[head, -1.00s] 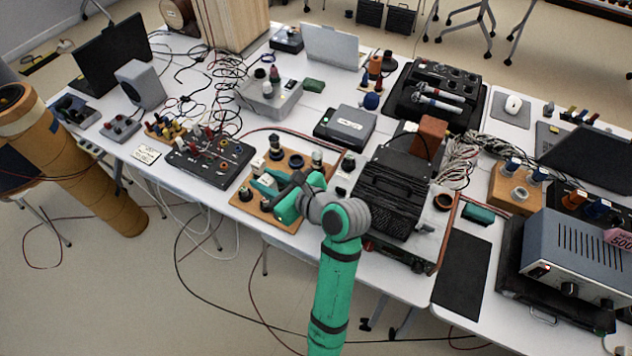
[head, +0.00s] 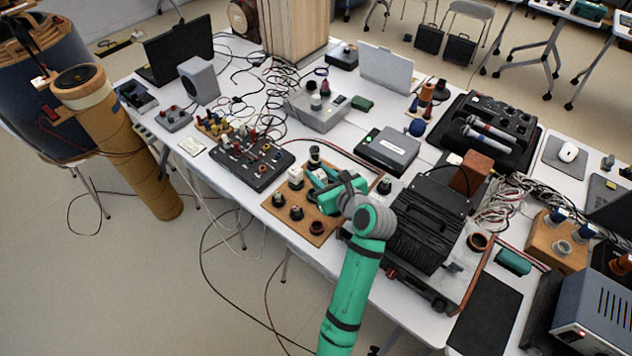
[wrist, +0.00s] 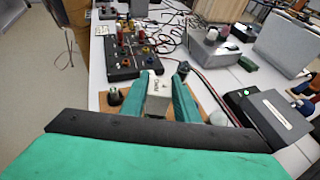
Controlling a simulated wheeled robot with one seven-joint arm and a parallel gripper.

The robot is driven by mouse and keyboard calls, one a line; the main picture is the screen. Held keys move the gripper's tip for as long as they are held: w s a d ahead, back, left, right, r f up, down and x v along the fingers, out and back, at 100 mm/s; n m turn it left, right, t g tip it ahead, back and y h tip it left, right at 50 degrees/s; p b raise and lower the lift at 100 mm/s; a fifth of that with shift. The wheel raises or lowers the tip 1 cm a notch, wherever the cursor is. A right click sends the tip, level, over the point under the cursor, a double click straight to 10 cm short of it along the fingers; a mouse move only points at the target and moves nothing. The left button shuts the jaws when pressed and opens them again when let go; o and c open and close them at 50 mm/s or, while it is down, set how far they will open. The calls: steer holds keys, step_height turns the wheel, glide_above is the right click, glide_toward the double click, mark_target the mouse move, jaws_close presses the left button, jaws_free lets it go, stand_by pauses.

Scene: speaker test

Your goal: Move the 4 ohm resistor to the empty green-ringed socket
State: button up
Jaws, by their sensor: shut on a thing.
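My gripper (wrist: 158,100) is shut on a white block (wrist: 157,86) with dark print, too small to read as 4 ohm. In the head view my gripper (head: 320,181) is over the back right of the wooden board (head: 283,189). Another white block (head: 296,174) stands on the board to the left of my gripper. Dark round sockets (head: 296,212) line the front of the board, and a dark piece with a pale top (head: 315,154) stands at its back. No green ring is clear to me. My arm hides the board's right part.
A black panel with knobs and plugs (head: 252,162) lies left of the board. A grey box (head: 389,147) and a large black ribbed unit (head: 432,222) stand to the right. Loose cables (head: 283,90) lie behind. The table's front edge is close to the board.

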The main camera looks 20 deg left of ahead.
steer(key=shift+w+a+f, duration=0.4)
steer(key=shift+w+f, duration=0.1)
steer(key=shift+f, duration=0.85)
steer(key=shift+w+a+f, duration=0.45)
steer(key=shift+w+f, duration=0.05)
steer(key=shift+f, duration=0.8)
steer(key=shift+w+a+f, duration=0.4)
steer(key=shift+w+f, duration=0.1)
steer(key=shift+f, duration=0.85)
steer(key=shift+f, duration=0.3)
steer(key=o, duration=1.1)
steer(key=shift+r, duration=0.25)
steer(key=v, duration=0.7)
steer(key=shift+d+r, duration=0.2)
steer(key=shift+r, duration=0.05)
steer(key=shift+s, duration=0.1)
